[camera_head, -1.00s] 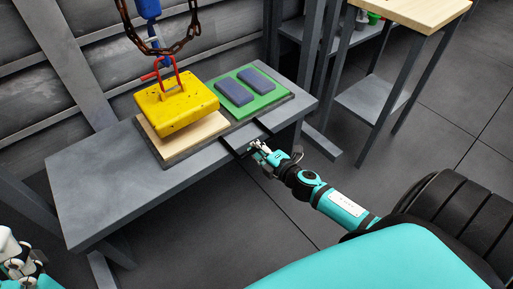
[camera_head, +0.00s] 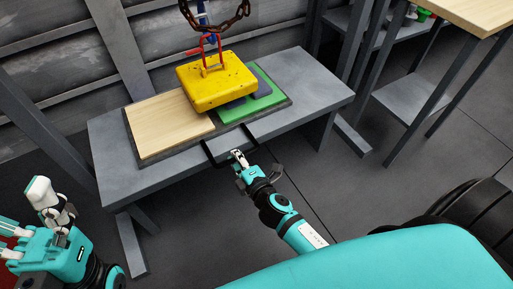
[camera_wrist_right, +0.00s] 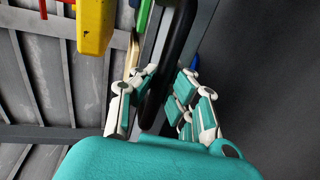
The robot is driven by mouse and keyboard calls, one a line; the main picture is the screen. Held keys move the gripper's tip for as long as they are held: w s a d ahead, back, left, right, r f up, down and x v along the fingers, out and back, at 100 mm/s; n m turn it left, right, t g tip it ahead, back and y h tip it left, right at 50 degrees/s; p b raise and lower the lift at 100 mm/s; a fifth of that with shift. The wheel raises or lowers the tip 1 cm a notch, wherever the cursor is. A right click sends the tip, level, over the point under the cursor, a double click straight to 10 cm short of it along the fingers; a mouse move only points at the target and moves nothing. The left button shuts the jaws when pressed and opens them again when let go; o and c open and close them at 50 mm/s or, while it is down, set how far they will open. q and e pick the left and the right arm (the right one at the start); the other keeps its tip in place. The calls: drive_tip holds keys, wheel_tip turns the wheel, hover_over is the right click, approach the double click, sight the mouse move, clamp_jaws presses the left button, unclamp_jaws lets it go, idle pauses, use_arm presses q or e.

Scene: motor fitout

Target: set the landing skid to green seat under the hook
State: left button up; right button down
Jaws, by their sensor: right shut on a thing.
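The landing skid (camera_head: 143,160) is a dark flat tray on the grey bench, with a pale wooden seat (camera_head: 168,122) at left and a green seat (camera_head: 266,102) at right. A bluish-grey pad shows on the green seat. A yellow block (camera_head: 214,82) hangs by a red shackle from the chain hook (camera_head: 207,27). In the head view it covers much of the green seat and the wooden seat's far right corner. My right gripper (camera_head: 239,156) is shut on the skid's black handle (camera_head: 211,153); the handle passes between its fingers in the wrist view (camera_wrist_right: 168,82). My left gripper (camera_head: 28,212) is open and empty.
The grey bench (camera_head: 108,150) stands against a ribbed wall, with bare top left and right of the skid. A wooden-topped stand (camera_head: 450,14) with a lower shelf is at upper right. Dark floor lies in front of the bench.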

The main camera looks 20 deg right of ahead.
drive_tip(key=a, duration=0.2)
drive_tip(key=a+b, duration=0.1)
drive_tip(key=a, duration=0.2)
drive_tip(key=s+a, duration=0.1)
drive_tip(key=a, duration=0.2)
drive_tip(key=shift+f, duration=0.25)
drive_tip(key=shift+a+b, duration=0.3)
drive_tip(key=shift+a, duration=0.25)
drive_tip(key=c, duration=1.4)
unclamp_jaws()
drive_tip(key=shift+r, duration=0.15)
drive_tip(key=shift+o, duration=0.6)
drive_tip(key=v, duration=0.7)
drive_tip(key=shift+s, duration=0.25)
